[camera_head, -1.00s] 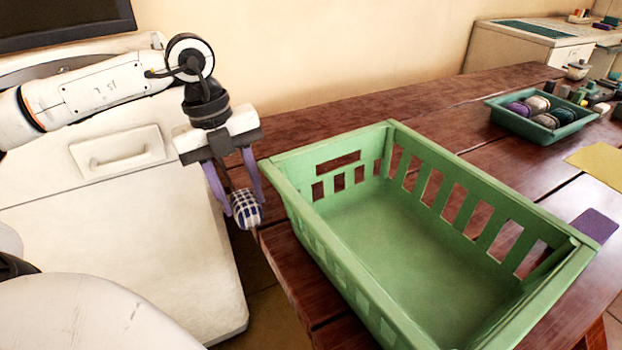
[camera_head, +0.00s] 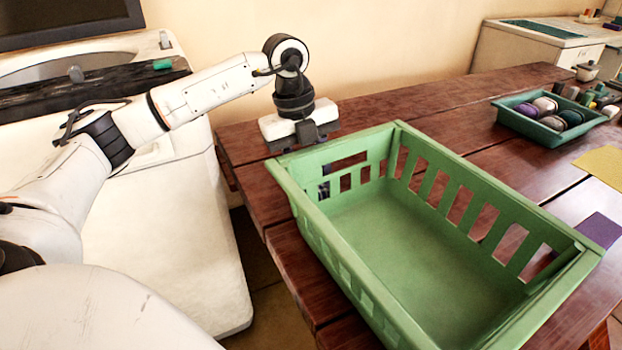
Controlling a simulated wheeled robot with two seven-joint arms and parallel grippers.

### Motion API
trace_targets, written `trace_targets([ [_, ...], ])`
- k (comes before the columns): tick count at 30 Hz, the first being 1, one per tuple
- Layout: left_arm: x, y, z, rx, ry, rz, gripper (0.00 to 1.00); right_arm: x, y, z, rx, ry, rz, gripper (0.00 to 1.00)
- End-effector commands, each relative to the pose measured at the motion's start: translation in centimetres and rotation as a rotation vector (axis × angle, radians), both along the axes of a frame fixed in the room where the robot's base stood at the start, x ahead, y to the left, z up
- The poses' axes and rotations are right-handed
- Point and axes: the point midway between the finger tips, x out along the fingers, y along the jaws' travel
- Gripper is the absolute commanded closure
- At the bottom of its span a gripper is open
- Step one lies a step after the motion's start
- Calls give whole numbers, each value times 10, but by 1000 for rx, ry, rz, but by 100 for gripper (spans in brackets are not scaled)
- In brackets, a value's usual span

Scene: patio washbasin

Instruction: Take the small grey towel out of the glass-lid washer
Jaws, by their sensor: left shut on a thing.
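My left gripper (camera_head: 306,138) is over the table just behind the far left end of the green basket (camera_head: 430,172). Its fingers are hidden behind the basket's end wall. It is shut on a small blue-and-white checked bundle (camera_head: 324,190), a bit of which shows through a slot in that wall. I cannot tell whether the bundle touches the table. A white washer (camera_head: 185,235) stands at the left, its top partly in view behind my left arm. I see no grey towel; the washer's inside is hidden. My right gripper is not in view.
The green basket is empty on the brown wooden table (camera_head: 400,104). A teal tray (camera_head: 548,134) with several rolled bundles stands at the back right, near a yellow cloth (camera_head: 602,163) and a purple one (camera_head: 600,230). A gap separates washer and table.

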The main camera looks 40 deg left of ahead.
Motion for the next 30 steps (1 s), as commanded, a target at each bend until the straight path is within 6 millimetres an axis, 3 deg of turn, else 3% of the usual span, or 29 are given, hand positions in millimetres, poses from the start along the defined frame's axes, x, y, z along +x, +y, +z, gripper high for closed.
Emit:
trace_targets([
  [8,0,0,-1,-1,-2,-1,90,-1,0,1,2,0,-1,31],
  [9,0,0,-2,0,-1,-1,61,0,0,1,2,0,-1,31],
  [12,0,0,-2,0,-1,-1,44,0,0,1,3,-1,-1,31],
  [23,0,0,3,-1,-2,-1,44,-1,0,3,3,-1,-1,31],
  [30,-3,6,43,-1,-4,0,44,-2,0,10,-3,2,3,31],
])
